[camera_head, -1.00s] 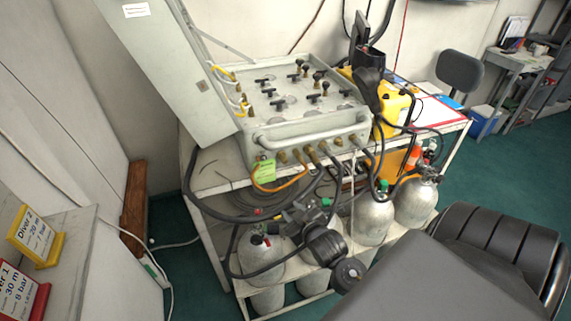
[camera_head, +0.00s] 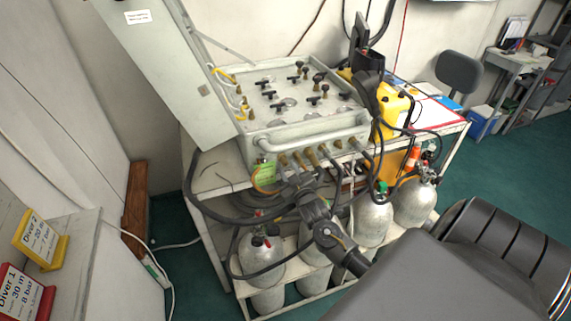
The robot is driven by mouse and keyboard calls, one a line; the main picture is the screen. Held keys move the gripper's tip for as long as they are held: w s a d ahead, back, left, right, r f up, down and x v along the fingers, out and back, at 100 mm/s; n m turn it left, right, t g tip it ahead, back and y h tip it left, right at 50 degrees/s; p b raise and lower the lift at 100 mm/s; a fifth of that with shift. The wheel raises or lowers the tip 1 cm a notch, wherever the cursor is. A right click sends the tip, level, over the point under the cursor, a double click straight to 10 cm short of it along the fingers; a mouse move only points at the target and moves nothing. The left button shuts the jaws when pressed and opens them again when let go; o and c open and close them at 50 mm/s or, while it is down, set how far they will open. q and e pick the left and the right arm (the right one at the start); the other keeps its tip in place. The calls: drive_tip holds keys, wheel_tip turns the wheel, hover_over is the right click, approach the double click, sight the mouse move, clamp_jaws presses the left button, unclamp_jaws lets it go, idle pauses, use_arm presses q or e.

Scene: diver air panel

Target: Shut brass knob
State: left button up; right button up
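The grey diver air panel (camera_head: 303,133) stands on the trolley with its lid raised at the left. Several black T-handles and small brass-coloured fittings are on its top face, including a brass one with a dark top (camera_head: 317,82). I cannot tell which of them is the brass knob, or whether it is open or shut. My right gripper (camera_head: 294,182) is below the panel's front edge, in front of the hoses, apart from the top controls. Its fingers are too small and dark to read. My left gripper is not in view.
A grey handle bar (camera_head: 312,134) runs along the panel's front, above brass hose fittings (camera_head: 311,156). Black and orange hoses hang below. Silver cylinders (camera_head: 372,220) stand on the lower shelf. Yellow boxes (camera_head: 393,105) are at the right; diver signs (camera_head: 40,237) at the left.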

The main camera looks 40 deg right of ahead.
sight(284, 161)
drive_tip(key=shift+x, duration=1.4)
clamp_jaws()
